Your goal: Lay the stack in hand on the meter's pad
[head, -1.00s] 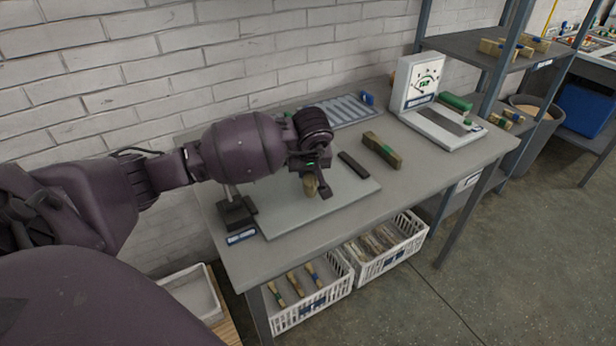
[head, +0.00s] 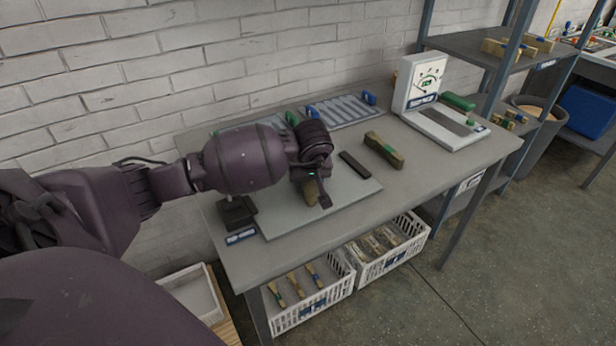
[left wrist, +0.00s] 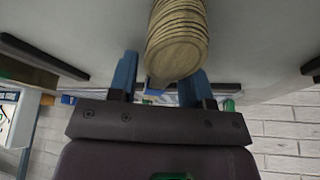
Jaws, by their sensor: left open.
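The wooden stack (head: 311,193) is at my left gripper (head: 318,186), over the grey board on the bench. In the left wrist view the stack (left wrist: 177,42) shows its rounded, layered end between and just beyond the blue fingers of the left gripper (left wrist: 162,78). The fingers stand apart; I cannot tell if either touches the stack. The meter (head: 424,82), white with a dial, stands at the bench's right end. Its pad (head: 450,119) is a darker strip on the low base, far to the right of the gripper. My right gripper is not in view.
A black block (head: 237,212) sits at the board's left. A ribbed tray (head: 345,109) is along the wall. A green roll (head: 458,101) lies behind the pad.

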